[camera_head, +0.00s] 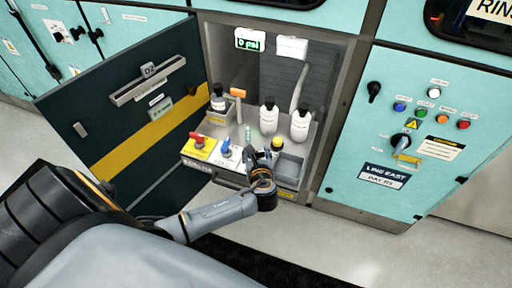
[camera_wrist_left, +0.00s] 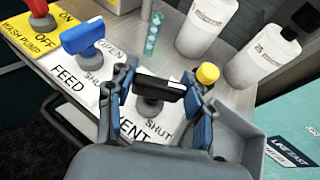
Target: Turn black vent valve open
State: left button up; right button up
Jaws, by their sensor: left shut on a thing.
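The black vent valve handle (camera_wrist_left: 160,88) sits on a round stem on the white label plate in the left wrist view. It lies across the space between the blue-and-grey fingers of my left gripper (camera_wrist_left: 158,100), which are shut on it. The letters "ENT" and the word "SHUT" show below the handle; other lettering is hidden by the fingers. In the head view my left gripper (camera_head: 256,160) is at the front of the open cabinet and hides most of this valve. My right gripper is not in view.
Left of the vent valve are the blue feed valve (camera_wrist_left: 84,37) and the red wash pump valve (camera_wrist_left: 39,12). A yellow knob (camera_wrist_left: 207,73) is close on the right. White bottles (camera_head: 268,117) stand behind.

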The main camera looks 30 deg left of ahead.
pick_arm(q)
jog(key=shift+d+r+n+g+y+p, duration=0.15)
jog(key=shift+n+g+y+p, duration=0.3)
jog(key=shift+n+g+y, duration=0.95)
jog(key=shift+n+g, duration=0.2)
jog(key=shift+n, duration=0.3)
jog(key=n+g+y, duration=0.1)
jog(key=n+g, duration=0.1)
jog(key=g, duration=0.1)
jog(key=shift+w+n, duration=0.1)
jog(key=shift+n, duration=0.3)
jog(key=n+g, duration=0.1)
jog(key=n+g+y+b, duration=0.1)
jog(key=g, duration=0.1)
jog(key=shift+f+n, duration=0.25)
jog(key=shift+n, duration=0.05)
jog(key=shift+r+n+g+b, duration=0.1)
jog(key=shift+n+g+b, duration=1.65)
jog(key=shift+g, duration=0.35)
jog(key=o, duration=1.2)
